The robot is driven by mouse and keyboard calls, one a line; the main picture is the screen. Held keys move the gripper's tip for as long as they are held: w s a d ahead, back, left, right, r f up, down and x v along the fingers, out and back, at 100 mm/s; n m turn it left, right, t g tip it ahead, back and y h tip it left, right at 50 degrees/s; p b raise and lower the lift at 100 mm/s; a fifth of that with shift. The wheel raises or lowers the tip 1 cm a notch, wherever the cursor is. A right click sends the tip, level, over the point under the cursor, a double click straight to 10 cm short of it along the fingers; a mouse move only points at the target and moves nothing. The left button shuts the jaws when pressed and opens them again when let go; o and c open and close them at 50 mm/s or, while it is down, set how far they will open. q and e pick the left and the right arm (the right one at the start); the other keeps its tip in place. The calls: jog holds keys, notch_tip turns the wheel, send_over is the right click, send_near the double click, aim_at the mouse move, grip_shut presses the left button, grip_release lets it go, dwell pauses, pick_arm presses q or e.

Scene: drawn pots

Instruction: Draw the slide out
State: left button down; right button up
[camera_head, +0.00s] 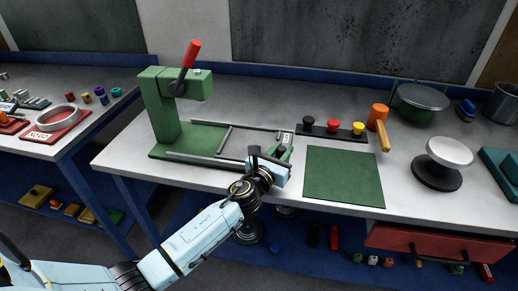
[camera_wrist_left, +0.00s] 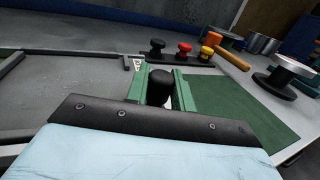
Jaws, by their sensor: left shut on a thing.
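The green press (camera_head: 165,110) with a red-tipped lever stands on the table, its base carrying long metal rails (camera_head: 225,138). My left gripper (camera_head: 272,160) is at the slide's front and is shut on the black knob. My right gripper is not in view.
A green mat (camera_head: 343,177) lies bare to the right of the slide. Behind it stands a strip with black, red and yellow knobs (camera_head: 332,128) and an orange-headed mallet (camera_head: 380,125). A white-topped round stand (camera_head: 449,152) is farther right. A red drawer (camera_head: 420,243) hangs below the table.

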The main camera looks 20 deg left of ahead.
pick_arm(q)
jog(key=shift+w+d, duration=0.15)
jog(key=shift+d, duration=0.55)
jog(key=shift+w+d, duration=0.1)
jog(key=shift+d, duration=0.55)
jog(key=c, duration=1.2)
grip_release()
jog(key=shift+w+d, duration=0.1)
jog(key=shift+d, duration=0.05)
jog(key=shift+a, duration=0.2)
jog(key=s, duration=1.3)
jog(key=shift+s+a+p, duration=0.2)
jog(key=shift+a+p, duration=0.15)
jog(key=shift+a, duration=0.1)
